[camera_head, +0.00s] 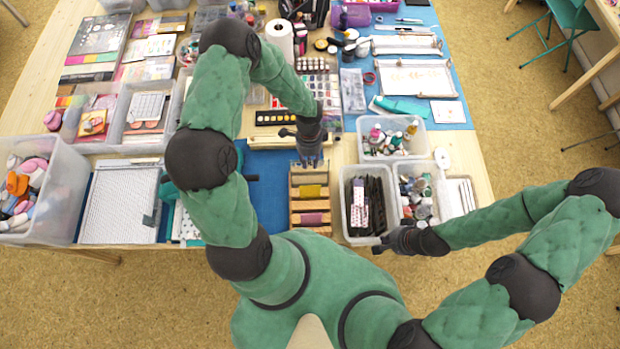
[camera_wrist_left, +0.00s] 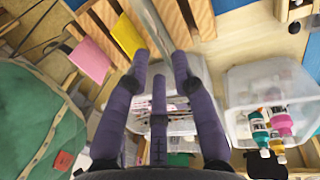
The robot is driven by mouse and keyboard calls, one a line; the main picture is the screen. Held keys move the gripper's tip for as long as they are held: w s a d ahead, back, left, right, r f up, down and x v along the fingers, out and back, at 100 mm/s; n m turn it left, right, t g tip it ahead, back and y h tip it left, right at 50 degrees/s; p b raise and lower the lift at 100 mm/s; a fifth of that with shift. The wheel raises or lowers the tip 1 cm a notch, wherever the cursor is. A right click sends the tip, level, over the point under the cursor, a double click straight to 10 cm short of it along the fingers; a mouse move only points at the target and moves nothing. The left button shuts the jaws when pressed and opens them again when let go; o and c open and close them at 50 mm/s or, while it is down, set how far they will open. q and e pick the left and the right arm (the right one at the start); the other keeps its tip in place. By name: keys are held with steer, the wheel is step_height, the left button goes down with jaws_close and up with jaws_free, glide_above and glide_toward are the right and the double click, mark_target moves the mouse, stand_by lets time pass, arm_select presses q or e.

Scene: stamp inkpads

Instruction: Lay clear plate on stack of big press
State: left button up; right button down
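My left gripper (camera_head: 309,160) is over the back end of a wooden rack, pointing down. In the left wrist view its purple fingers (camera_wrist_left: 160,62) close around a thin, grey, see-through strip, which looks like the clear plate (camera_wrist_left: 158,22) seen nearly edge-on. Most of the plate is hidden or hard to make out in the head view. A white gridded board (camera_head: 120,205) lies at the front left and looks like a press. Whether it is the stack of big press is not clear. My right gripper (camera_head: 383,246) is by the front table edge; its fingers are too small to read.
The wooden rack (camera_head: 295,205) holds a yellow and a pink pad. Clear bins with bottles (camera_head: 390,155) and dark items (camera_head: 347,210) stand to its right. A bin of colourful pieces (camera_head: 70,195) stands far left. A blue mat patch (camera_head: 268,190) is bare beside the rack.

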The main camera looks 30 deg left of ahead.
arm_select(q)
steer(key=shift+c, duration=0.3)
jaws_close()
steer(key=shift+r, duration=0.1)
step_height(320, 180, up, 7)
steer(key=w+p, duration=0.1)
steer(key=p, duration=0.4)
steer(key=shift+a+r, duration=0.15)
steer(key=shift+a, duration=0.2)
